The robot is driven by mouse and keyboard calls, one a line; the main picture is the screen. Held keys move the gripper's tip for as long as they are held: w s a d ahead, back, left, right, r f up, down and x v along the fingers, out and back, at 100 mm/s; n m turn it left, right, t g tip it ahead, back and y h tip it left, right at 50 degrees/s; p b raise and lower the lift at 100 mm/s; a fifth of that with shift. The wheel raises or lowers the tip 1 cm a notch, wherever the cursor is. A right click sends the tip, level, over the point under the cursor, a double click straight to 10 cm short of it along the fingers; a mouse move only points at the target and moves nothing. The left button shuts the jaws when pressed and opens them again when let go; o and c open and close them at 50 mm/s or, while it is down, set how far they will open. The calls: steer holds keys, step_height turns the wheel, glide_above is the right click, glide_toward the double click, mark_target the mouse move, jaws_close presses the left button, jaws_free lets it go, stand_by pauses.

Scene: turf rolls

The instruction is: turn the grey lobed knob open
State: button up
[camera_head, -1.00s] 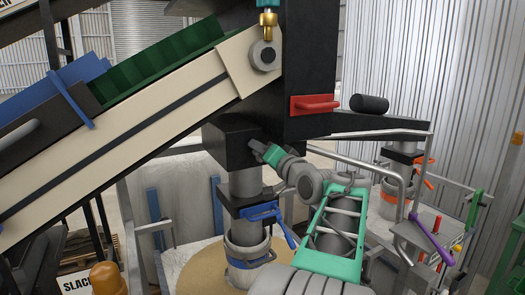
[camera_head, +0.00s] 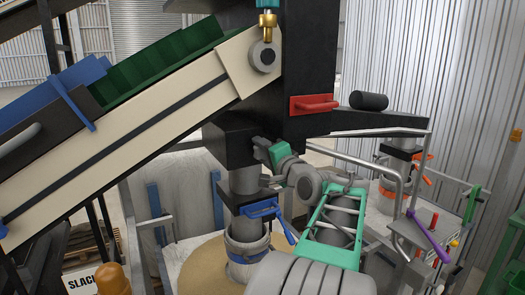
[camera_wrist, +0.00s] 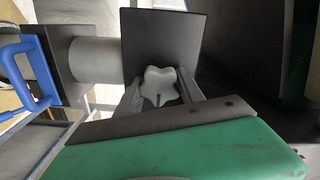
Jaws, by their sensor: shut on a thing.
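The grey lobed knob (camera_wrist: 160,84) sits on a dark square plate in the wrist view, with a short dark mark at its lower lobe. My gripper (camera_wrist: 159,92) is shut on it, one grey finger on each side. In the head view my gripper (camera_head: 262,150) reaches the side of the black box under the conveyor. The knob cannot be made out there.
A blue handle (camera_head: 263,208) is on the grey spout below my gripper and also shows at left in the wrist view (camera_wrist: 40,75). A red handle (camera_head: 314,104) is on the black column above. A metal rail (camera_head: 365,165) runs close to the right of my arm.

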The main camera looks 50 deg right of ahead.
steer(key=o, duration=1.4)
steer(key=shift+c, duration=0.2)
steer(key=b+v, duration=0.2)
steer(key=v, duration=0.6)
steer(key=shift+b, duration=0.3)
steer(key=shift+d, duration=0.1)
